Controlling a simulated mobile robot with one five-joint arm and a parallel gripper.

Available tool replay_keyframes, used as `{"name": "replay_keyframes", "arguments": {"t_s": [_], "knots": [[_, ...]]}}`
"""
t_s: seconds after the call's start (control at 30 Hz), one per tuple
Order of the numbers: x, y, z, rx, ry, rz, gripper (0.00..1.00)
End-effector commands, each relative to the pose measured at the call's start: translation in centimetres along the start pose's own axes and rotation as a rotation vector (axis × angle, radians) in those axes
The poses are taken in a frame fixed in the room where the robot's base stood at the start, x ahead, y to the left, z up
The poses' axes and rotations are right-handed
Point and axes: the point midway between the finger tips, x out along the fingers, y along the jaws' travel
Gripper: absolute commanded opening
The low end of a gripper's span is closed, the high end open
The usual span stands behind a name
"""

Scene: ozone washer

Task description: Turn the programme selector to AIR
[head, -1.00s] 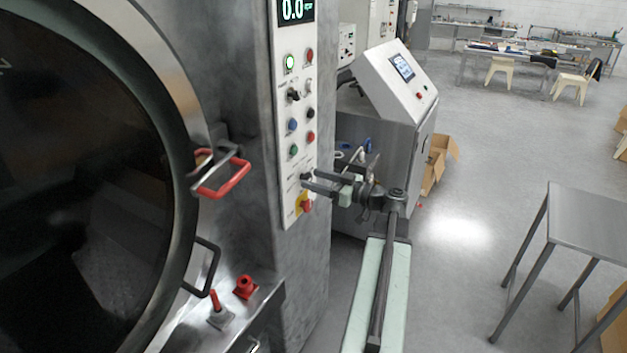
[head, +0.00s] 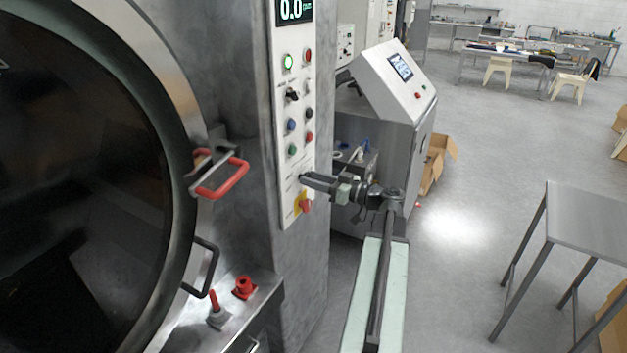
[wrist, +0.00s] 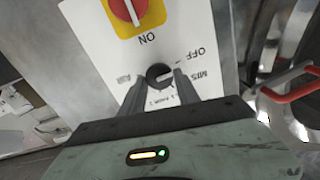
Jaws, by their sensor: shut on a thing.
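The programme selector (wrist: 158,74) is a small dark round knob on the white control panel (wrist: 108,48), seen upside down in the wrist view. OFF and a partly hidden label starting MIS are printed to its right; a faint short label, too blurred to read surely, is at its left. My gripper (wrist: 160,84) has one finger on each side of the knob and is shut on it. In the head view my gripper (head: 304,179) reaches the lower panel from the right, and its fingertips mostly hide the selector. The knob's pointer direction cannot be told.
A red rotary switch on a yellow plate (head: 304,204) sits just below my fingers. Several buttons (head: 291,125) are higher on the panel. The round door's red handle (head: 222,180) sticks out at left.

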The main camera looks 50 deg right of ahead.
Motion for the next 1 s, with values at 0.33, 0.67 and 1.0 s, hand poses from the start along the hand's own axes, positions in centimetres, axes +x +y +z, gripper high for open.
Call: {"name": "replay_keyframes", "arguments": {"t_s": [0.33, 0.67, 1.0], "knots": [[0.0, 0.15, 0.05, 0.305, -0.001, 0.0, 0.0], [0.02, 0.24, 0.13, 0.619, -0.001, 0.0, 0.0], [0.05, 0.32, 0.24, 0.941, -0.002, 0.0, 0.0]]}}
